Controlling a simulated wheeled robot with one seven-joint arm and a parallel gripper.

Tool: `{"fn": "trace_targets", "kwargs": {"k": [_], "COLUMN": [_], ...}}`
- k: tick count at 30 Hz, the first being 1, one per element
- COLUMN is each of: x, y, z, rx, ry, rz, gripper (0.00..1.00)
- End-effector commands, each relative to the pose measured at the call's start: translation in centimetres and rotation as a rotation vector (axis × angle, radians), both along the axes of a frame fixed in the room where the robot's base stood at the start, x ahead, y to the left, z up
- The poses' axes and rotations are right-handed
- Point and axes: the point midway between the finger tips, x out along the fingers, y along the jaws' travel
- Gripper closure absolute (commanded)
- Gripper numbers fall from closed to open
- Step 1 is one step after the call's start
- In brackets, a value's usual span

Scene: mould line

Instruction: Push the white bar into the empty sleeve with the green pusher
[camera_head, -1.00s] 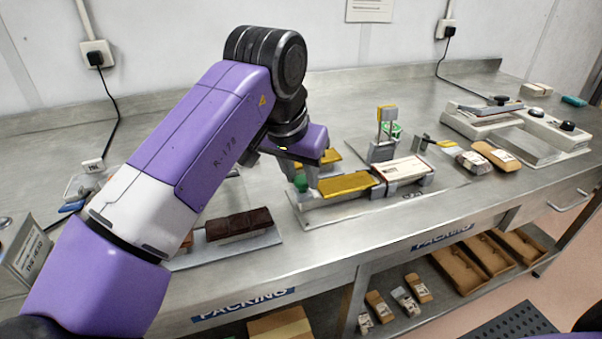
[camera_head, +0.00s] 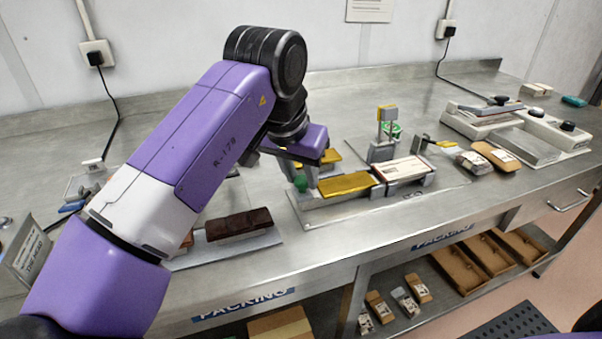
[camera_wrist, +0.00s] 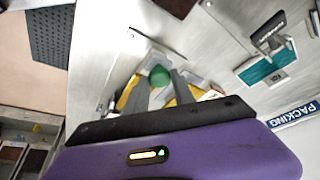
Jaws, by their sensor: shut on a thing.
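My gripper (camera_head: 304,182) is shut on the green round knob of the pusher (camera_head: 300,185), at the left end of a metal guide. In the wrist view the green knob (camera_wrist: 159,75) sits between the two fingertips. No plainly white bar shows; a yellow bar (camera_head: 346,184) lies flat in the guide, just right of the pusher. A white sleeve with red edging (camera_head: 406,168) lies at the guide's right end, in line with the bar. Its inside is hidden. Another yellow bar (camera_head: 331,156) shows partly behind my gripper.
A dark brown bar (camera_head: 239,224) lies on a plate at left. Wrapped bars (camera_head: 495,156) and a white sealing machine (camera_head: 520,126) are at right. The front bench edge is close to the guide.

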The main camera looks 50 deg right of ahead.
Motion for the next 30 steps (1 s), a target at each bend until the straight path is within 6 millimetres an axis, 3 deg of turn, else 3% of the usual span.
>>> {"fn": "trace_targets", "kwargs": {"k": [14,30], "x": [-0.6,-7.1], "y": [-0.8,-10.3], "z": [0.2,0.3], "rx": [0.001,-0.001], "ry": [0.001,0.003], "rz": [-0.005,-0.008], "gripper": [1.0,1.0]}}
